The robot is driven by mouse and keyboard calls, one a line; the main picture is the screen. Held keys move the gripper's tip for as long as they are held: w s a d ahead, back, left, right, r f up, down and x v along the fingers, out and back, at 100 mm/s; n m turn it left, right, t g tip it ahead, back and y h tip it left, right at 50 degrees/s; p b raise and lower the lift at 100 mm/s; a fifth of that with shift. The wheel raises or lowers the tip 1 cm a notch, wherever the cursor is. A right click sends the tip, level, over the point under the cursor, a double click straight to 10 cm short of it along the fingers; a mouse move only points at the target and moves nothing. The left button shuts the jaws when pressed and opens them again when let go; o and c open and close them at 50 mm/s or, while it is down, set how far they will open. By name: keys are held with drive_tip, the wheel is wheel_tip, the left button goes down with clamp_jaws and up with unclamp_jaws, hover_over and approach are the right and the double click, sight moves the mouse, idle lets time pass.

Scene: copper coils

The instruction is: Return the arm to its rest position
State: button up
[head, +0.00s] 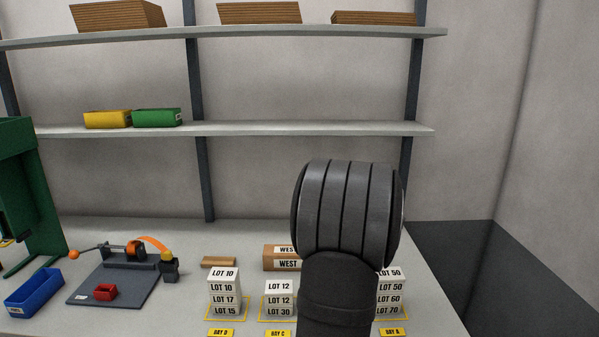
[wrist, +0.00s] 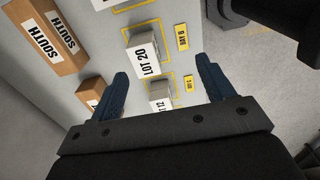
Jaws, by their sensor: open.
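My gripper (wrist: 162,66) shows in the wrist view with its two blue fingers spread wide apart. Nothing is gripped between them. Beyond the fingers, a box labelled LOT 20 (wrist: 143,60) and another lot box (wrist: 160,96) stand on the bench, apart from the fingers as far as I can tell. In the head view my dark arm (head: 347,215) rises in front of the bench and hides part of the lot stacks. My gripper does not show there.
Lot stacks (head: 223,291) stand in yellow-outlined bays on the bench (head: 130,232). WEST boxes (head: 280,265) are behind them. A coil fixture (head: 115,280), blue bin (head: 34,293) and green press (head: 25,190) stand left. Shelves (head: 300,129) span the wall. SOUTH boxes (wrist: 45,35) show in the wrist view.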

drive_tip(key=w+a+f, duration=0.1)
drive_tip(key=a, duration=0.5)
drive_tip(key=w+a+f, duration=0.1)
drive_tip(key=a+f, duration=0.1)
drive_tip(key=a, duration=0.4)
drive_tip(key=w+a+f, duration=0.1)
drive_tip(key=a+f, duration=0.1)
drive_tip(key=a, duration=0.4)
drive_tip(key=shift+w+f, duration=0.1)
drive_tip(key=shift+w, duration=0.1)
